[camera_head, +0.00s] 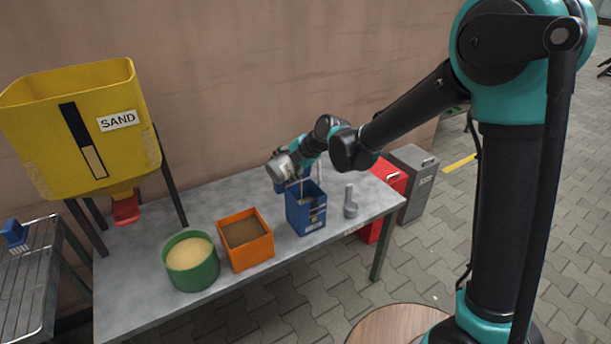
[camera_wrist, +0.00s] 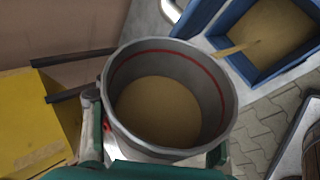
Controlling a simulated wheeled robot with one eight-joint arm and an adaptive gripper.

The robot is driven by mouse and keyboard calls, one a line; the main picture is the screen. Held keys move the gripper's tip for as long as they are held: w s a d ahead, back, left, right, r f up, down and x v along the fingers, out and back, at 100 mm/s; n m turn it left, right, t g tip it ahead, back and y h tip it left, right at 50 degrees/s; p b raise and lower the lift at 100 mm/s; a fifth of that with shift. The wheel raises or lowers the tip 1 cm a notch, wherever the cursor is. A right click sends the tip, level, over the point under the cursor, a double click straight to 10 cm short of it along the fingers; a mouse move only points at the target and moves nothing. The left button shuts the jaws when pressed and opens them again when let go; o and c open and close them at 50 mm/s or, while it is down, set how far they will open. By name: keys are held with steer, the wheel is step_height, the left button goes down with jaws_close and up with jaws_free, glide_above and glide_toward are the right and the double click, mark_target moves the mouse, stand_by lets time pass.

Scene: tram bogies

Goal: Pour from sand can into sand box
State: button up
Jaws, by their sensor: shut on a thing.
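The sand can, a grey round can with a red line inside its wall, shows in the wrist view (camera_wrist: 160,112) with tan sand in it. In the head view the can (camera_head: 279,168) is above the blue box (camera_head: 304,216), tilted. My gripper (camera_head: 292,160) is shut on the can. In the wrist view a tan streak of sand (camera_wrist: 236,47) runs from near the can's rim towards the blue box (camera_wrist: 232,70), which has tan sand inside. The box's inside is mostly hidden in the head view.
A yellow hopper marked SAND (camera_head: 75,130) stands at the left. A green tub of sand (camera_head: 193,262), an orange box with brown filling (camera_head: 245,240) and a grey handled item (camera_head: 350,205) stand on the grey table (camera_head: 150,290). Red (camera_head: 385,185) and grey bins (camera_head: 414,180) stand to the right.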

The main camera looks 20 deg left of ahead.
steer(key=shift+w+d+f+g, duration=0.1)
steer(key=shift+w+g, duration=0.1)
steer(key=shift+g, duration=0.1)
stand_by(0.9)
steer(key=shift+s+a+r+t, duration=0.15)
steer(key=shift+s+a+t, duration=0.1)
steer(key=shift+s, duration=0.1)
steer(key=shift+s+a+r+t, duration=0.1)
steer(key=shift+s+t, duration=0.15)
steer(key=shift+s, duration=0.1)
steer(key=shift+f+n+t+h, duration=0.1)
steer(key=shift+n+t+h, duration=0.2)
steer(key=shift+h, duration=0.1)
steer(key=shift+w+f+t+h, duration=0.2)
steer(key=shift+f+t+h, duration=0.1)
steer(key=shift+t, duration=0.2)
steer(key=shift+f+n, duration=0.1)
steer(key=shift+n, duration=0.2)
step_height(320, 180, down, 7)
steer(key=s+a+n+t+h+p, duration=0.1)
steer(key=s+n+t+h+p, duration=0.1)
steer(key=n+t+h+p, duration=0.2)
steer(key=shift+n+t+p, duration=0.4)
steer(key=shift+t+p, duration=1.3)
steer(key=shift+t, duration=0.8)
